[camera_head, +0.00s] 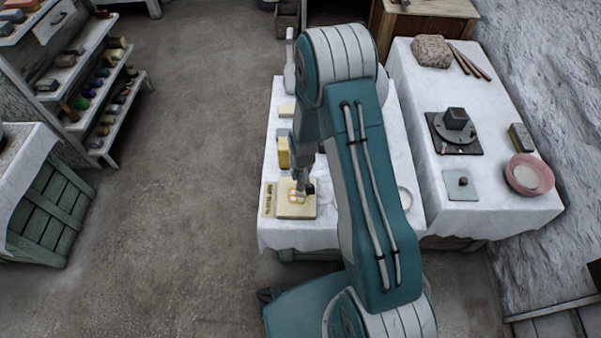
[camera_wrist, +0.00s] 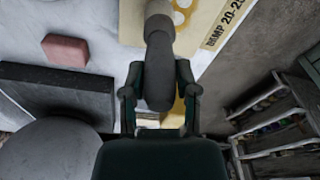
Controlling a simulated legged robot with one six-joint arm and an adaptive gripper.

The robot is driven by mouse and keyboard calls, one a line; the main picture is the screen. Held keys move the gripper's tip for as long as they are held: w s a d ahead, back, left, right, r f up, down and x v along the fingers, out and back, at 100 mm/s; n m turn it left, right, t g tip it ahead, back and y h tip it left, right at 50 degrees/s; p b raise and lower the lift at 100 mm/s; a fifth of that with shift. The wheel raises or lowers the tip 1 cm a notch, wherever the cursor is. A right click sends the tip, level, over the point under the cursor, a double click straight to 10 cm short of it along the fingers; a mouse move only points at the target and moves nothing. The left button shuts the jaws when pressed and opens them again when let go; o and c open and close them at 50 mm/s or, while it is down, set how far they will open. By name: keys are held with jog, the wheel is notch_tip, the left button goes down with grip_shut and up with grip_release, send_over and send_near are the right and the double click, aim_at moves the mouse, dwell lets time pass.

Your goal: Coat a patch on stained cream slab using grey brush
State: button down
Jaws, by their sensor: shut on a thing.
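My gripper (camera_wrist: 158,88) is shut on the grey brush (camera_wrist: 158,50), whose dark rounded handle lies between the two fingers. The stained cream slab (camera_head: 284,211) lies flat near the front edge of the white-covered table, with pale yellowish round spots on it. The slab also shows at the top of the wrist view (camera_wrist: 202,22). My gripper is above the slab in the head view, and my arm partly hides it. The brush's far end overlaps the slab in the wrist view; I cannot tell whether it touches.
A printed strip (camera_head: 269,199) lies along the slab's left side. A yellow block (camera_head: 283,153) stands behind it. A pink block (camera_wrist: 66,50) and a dark grey block (camera_wrist: 55,88) show in the wrist view. Shelves (camera_head: 85,80) stand left across clear floor.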

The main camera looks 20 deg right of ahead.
jog(key=shift+s+f, duration=0.1)
jog(key=shift+s+a, duration=0.25)
jog(key=shift+s, duration=0.35)
jog(key=shift+w, duration=0.1)
jog(key=shift+w+d, duration=0.25)
jog(key=shift+w, duration=0.45)
jog(key=shift+w+d, duration=0.25)
jog(key=shift+w, duration=0.4)
jog(key=shift+s, duration=0.15)
jog(key=shift+s+a, duration=0.25)
jog(key=shift+s, duration=0.4)
jog(key=shift+s+a, duration=0.25)
jog(key=shift+s, duration=0.4)
